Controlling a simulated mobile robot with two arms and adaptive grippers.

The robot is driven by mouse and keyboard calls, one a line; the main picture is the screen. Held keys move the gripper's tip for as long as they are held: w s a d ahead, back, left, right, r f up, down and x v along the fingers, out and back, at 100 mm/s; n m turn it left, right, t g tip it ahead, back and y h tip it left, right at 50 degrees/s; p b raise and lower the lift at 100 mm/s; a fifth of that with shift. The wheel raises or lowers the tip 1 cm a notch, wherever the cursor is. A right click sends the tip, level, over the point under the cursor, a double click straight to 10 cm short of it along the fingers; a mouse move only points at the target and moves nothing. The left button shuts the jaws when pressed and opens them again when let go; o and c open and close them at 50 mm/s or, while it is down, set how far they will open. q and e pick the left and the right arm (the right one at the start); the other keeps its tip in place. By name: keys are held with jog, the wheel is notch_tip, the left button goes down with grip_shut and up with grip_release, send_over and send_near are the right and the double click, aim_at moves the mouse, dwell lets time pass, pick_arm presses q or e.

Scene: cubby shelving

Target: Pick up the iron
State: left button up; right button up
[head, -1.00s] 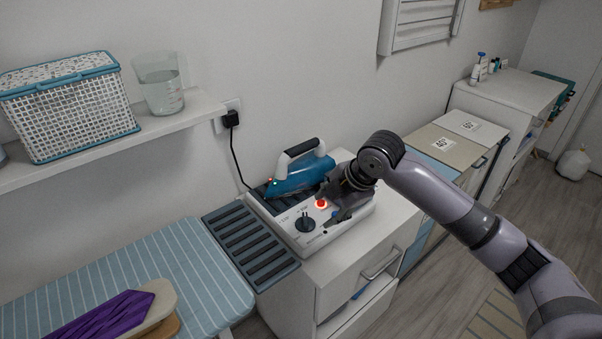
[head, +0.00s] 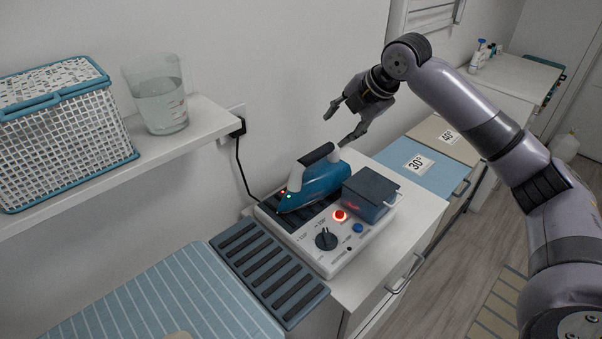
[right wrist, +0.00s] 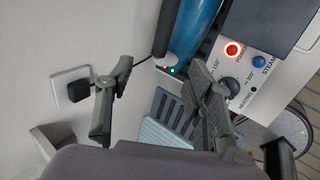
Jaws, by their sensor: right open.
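The iron (head: 318,184) is blue with a white front and a dark handle grip. It rests on the white station with a dial and a red lit button (head: 320,249), on top of the cabinet. My right gripper (head: 344,125) is open and empty, above and behind the iron in the head view, apart from it. In the right wrist view the iron (right wrist: 195,28) shows at the top, beyond the open fingers (right wrist: 158,105). My left gripper is not in view.
A dark blue box (head: 371,192) stands on the station right beside the iron. A slatted rest (head: 268,272) lies in front, near the striped ironing board (head: 165,300). A shelf (head: 150,158) holds a basket (head: 65,130) and a beaker (head: 158,98). A cord runs to the wall socket.

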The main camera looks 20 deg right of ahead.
jog(key=w+f, duration=0.1)
jog(key=p, duration=0.2)
send_near(316, 154)
notch_tip(316, 154, down, 2)
jog(key=w+a, duration=0.1)
jog(key=a, duration=0.1)
jog(key=x, duration=0.3)
jog(key=shift+w+d+f, duration=0.15)
jog(key=shift+w+d, duration=0.1)
jog(key=shift+w, duration=0.05)
jog(key=shift+f, duration=0.15)
jog(key=shift+w+f+p, duration=0.2)
jog(key=shift+f+p, duration=0.05)
jog(key=shift+p, duration=0.15)
jog(key=w+f, duration=0.1)
jog(key=f+p, duration=0.1)
jog(key=f, duration=0.1)
jog(key=shift+w+d, duration=0.1)
jog(key=shift+w, duration=0.3)
jog(key=shift+w+f, duration=0.25)
jog(key=shift+f, duration=0.25)
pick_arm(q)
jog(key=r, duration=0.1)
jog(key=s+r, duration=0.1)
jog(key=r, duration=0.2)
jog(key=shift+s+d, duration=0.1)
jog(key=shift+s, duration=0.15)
pick_arm(e)
jog(key=shift+c, duration=0.5)
